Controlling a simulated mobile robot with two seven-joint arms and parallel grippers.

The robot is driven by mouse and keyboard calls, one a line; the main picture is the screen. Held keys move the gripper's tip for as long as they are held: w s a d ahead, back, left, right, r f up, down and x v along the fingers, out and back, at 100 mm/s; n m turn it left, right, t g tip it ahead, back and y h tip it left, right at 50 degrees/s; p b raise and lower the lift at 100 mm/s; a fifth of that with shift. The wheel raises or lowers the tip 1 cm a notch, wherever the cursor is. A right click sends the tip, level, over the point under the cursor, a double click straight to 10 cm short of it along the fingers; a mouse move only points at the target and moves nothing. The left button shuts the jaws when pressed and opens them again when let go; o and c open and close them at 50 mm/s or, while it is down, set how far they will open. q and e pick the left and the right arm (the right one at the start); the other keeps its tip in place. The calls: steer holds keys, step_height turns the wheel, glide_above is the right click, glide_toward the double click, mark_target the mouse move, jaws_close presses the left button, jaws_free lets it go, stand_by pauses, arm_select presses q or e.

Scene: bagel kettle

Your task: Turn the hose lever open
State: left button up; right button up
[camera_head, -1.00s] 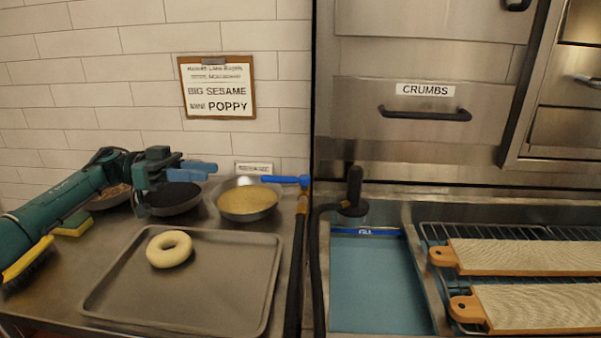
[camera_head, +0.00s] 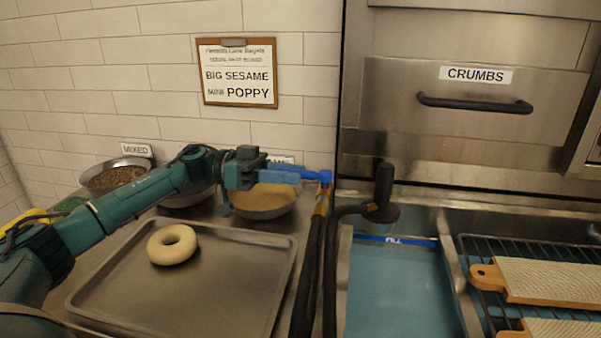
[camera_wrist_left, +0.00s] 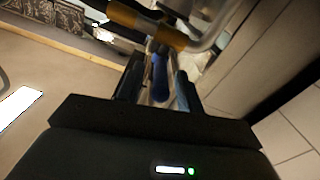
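The blue hose lever (camera_head: 312,174) sticks out to the left from the top of the black hose (camera_head: 312,250), beside an orange-yellow collar (camera_head: 321,203). My left gripper (camera_head: 283,175) is at the lever, above the pan of pale seeds. In the left wrist view the blue lever (camera_wrist_left: 160,77) lies between the two dark fingers of my left gripper (camera_wrist_left: 158,88). The fingers are apart, with a visible gap beside the lever. Part of the lever is hidden by the fingers in the head view. My right gripper is not in view.
A tray (camera_head: 110,300) holding a pale bagel (camera_head: 172,244) lies in front of my left arm. A pan of mixed seeds (camera_head: 115,177) stands behind it. A black-handled fitting (camera_head: 383,190) stands right of the hose, by a blue water basin (camera_head: 400,290). Wooden boards (camera_head: 550,282) lie on a rack at right.

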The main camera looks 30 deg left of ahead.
arm_select(q)
steer(key=shift+x, duration=1.25)
steer(key=shift+c, duration=0.5)
jaws_close()
